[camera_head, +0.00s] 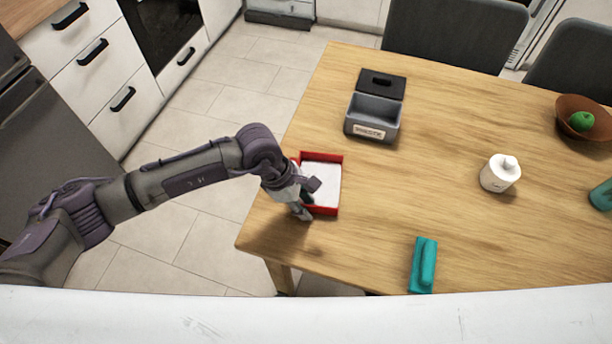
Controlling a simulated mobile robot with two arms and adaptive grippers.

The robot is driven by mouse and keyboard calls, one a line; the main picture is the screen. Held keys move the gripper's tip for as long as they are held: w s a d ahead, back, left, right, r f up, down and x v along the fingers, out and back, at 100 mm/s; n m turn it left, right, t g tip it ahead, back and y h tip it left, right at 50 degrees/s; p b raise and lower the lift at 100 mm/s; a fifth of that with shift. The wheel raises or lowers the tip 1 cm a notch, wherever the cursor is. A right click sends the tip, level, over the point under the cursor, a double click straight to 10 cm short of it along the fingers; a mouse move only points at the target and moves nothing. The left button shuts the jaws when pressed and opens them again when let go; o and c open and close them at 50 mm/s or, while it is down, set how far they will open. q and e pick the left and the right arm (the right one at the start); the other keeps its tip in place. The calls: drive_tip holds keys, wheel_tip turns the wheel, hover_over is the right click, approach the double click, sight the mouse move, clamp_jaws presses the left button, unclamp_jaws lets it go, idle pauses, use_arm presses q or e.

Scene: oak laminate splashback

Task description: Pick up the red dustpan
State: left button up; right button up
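The red dustpan (333,182) lies on the wooden table near its left edge. It looks like a shallow red-rimmed tray with a pale inside. My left gripper (305,203) is at the dustpan's near left side, pointing down, and covers part of its left rim and any handle there. I cannot tell whether the fingers touch the dustpan or are closed on it. My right gripper is not in view.
On the table (450,170) stand a grey open box with a dark lid (372,115), a white lidded jar (499,174), a teal object (423,265) and a brown bowl (570,105) with a green fruit (581,121). Dark chairs (455,32) stand behind. The table's middle is clear.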

use_arm(q)
clamp_jaws()
drive_tip(key=shift+r, duration=0.15)
